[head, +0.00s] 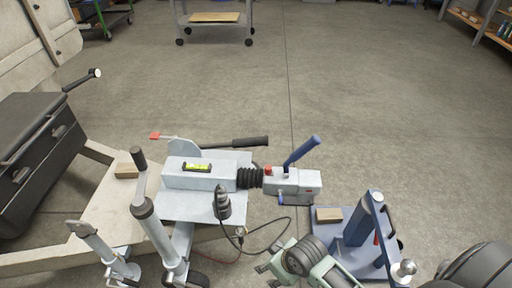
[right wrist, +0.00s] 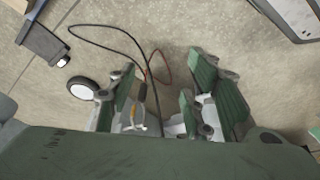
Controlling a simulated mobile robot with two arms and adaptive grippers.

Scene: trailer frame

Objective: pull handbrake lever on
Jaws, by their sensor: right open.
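The handbrake lever (head: 235,143) lies almost flat along the top of the grey drawbar housing (head: 200,172). Its black grip points to the right, and a red-tipped piece (head: 155,135) shows at the left end of the same mechanism. My right gripper (head: 270,269) is in front of and below the coupling, well apart from the lever. In the right wrist view its green fingers (right wrist: 160,98) are spread, with floor and cables behind them and nothing held. The lever is not clearly visible in that view. My left gripper is not in view.
The coupling head with a blue handle (head: 301,151) sits right of the black bellows (head: 249,178). A blue stand (head: 352,238) is close beside my right gripper. A loose cable (head: 270,233) hangs nearby. A jockey wheel post (head: 158,232) stands left. Floor beyond the drawbar is clear.

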